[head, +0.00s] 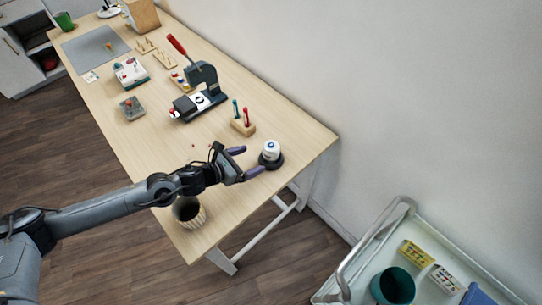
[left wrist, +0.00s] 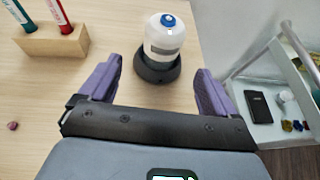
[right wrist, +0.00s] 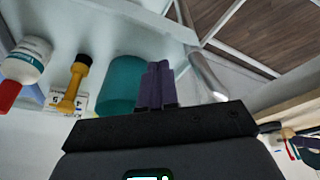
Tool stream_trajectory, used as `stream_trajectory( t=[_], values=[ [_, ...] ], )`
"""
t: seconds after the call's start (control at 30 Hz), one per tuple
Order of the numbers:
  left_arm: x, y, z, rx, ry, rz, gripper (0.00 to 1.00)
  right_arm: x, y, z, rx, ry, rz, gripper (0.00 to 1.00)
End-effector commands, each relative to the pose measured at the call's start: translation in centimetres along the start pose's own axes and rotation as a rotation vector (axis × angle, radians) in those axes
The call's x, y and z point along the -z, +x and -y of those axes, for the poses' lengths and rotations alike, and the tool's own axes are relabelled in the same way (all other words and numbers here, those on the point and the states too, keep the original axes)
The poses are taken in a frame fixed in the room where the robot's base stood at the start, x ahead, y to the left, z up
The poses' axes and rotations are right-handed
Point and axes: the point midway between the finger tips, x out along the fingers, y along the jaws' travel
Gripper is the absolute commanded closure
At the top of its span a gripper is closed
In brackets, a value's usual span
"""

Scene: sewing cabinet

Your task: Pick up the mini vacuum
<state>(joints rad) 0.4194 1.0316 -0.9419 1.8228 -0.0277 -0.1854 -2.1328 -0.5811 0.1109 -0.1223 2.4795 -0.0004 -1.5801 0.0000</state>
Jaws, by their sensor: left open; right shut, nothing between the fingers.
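The mini vacuum (head: 270,149), a white cylinder with a blue button on top and a dark round base, stands upright near the right end of the wooden table (head: 185,150). It also shows in the left wrist view (left wrist: 164,40), ahead of and between my finger lines. My left gripper (head: 247,161) is open and empty, its purple fingers pointing at the vacuum from the left. The base looks just beyond the fingertips; I cannot tell whether they touch. My right gripper (right wrist: 155,72) is shut and empty in the right wrist view, and outside the head view.
A wooden block with red and teal tools (head: 243,122) stands behind the left gripper. A striped cup (head: 190,212) is at the table's front edge, below my left arm. A press with a red handle (head: 200,88) stands farther back. A white cart (head: 345,262) is at lower right.

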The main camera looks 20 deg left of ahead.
Motion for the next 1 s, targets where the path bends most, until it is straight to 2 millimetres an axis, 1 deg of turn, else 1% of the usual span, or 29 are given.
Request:
stream_trajectory(
  t=[0.03,0.2,0.3,0.47,0.53,0.8,0.9,1.0],
  values=[
    [-0.1,0.9,0.1,0.001,-0.001,0.004,0.09,-0.1,0.2,0.0,-0.001,0.0,-0.001,1.0],
    [-0.1,3.1,0.1,0.001,-0.002,0.003,0.09,-0.1,0.5,-0.1,-0.004,-0.001,-0.001,1.0],
    [-0.1,4.0,0.1,0.001,-0.002,0.002,0.09,-0.2,0.6,-0.2,-0.006,-0.004,-0.001,1.0],
    [-0.1,4.6,0.1,0.001,-0.002,0.001,0.09,-0.3,0.7,-0.4,-0.011,-0.01,0.0,1.0],
    [-0.2,5.2,0.2,0.001,-0.002,0.003,0.09,-0.3,0.8,-0.4,-0.012,-0.012,0.0,1.0],
    [-0.2,8.6,0.2,0.001,-0.002,0.003,0.09,-0.6,1.5,-0.4,-0.012,-0.01,0.0,1.0],
    [-0.3,9.3,0.2,0.001,-0.002,0.002,0.09,-0.6,1.6,-0.3,-0.01,-0.009,0.0,1.0],
    [-0.3,9.6,0.2,0.001,-0.002,0.001,0.09,-0.6,1.6,-0.3,-0.009,-0.007,0.0,1.0]
  ],
)
